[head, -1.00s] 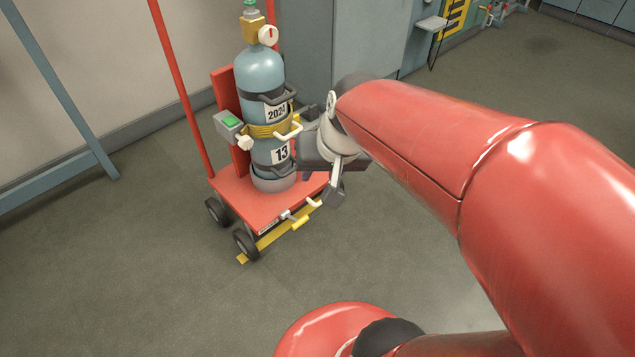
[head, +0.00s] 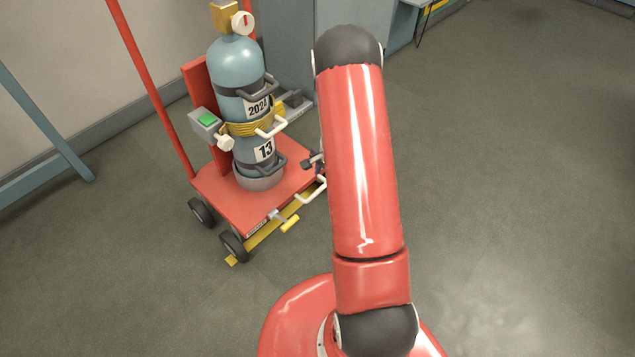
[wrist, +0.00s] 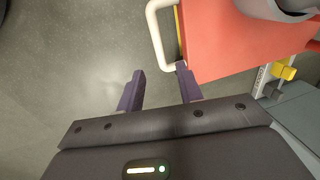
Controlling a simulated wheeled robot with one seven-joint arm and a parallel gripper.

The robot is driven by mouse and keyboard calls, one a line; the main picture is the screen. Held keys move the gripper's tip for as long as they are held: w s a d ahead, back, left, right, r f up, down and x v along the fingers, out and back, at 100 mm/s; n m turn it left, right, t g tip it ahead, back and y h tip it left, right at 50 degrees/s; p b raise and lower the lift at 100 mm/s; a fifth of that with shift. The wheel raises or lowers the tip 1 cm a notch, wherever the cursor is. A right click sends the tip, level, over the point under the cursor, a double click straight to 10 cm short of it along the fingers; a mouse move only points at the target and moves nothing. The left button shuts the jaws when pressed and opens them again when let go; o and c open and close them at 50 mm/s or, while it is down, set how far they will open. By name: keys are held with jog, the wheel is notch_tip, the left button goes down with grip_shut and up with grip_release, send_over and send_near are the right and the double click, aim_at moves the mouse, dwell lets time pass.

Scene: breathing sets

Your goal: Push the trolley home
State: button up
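The red trolley (head: 215,193) stands on the floor at left in the head view. It carries a blue-grey gas cylinder (head: 238,70) upright, with black clamps and a yellow band. A white handle (head: 311,192) sticks out from the trolley's front edge. In the wrist view the trolley deck (wrist: 235,45) is at upper right, and the white handle (wrist: 153,28) ends close to the right finger. My gripper (wrist: 160,72) is open with nothing between its fingers; contact with the handle cannot be told. In the head view my arm mostly hides the gripper.
A yellow pedal (head: 290,224) and a yellow bar (head: 250,247) sit low at the trolley's front. A green-buttoned box (head: 206,121) is beside the cylinder. A grey cabinet (head: 290,40) stands behind. Floor (head: 510,170) to the right is clear.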

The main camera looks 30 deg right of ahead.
aim_at(320, 189)
jog(key=f, duration=0.2)
jog(key=w+f, duration=0.1)
jog(key=f, duration=0.5)
jog(key=shift+w+a+b, duration=0.2)
jog(key=shift+a+b, duration=0.05)
jog(key=shift+b, duration=0.1)
jog(key=shift+r, duration=0.1)
grip_shut()
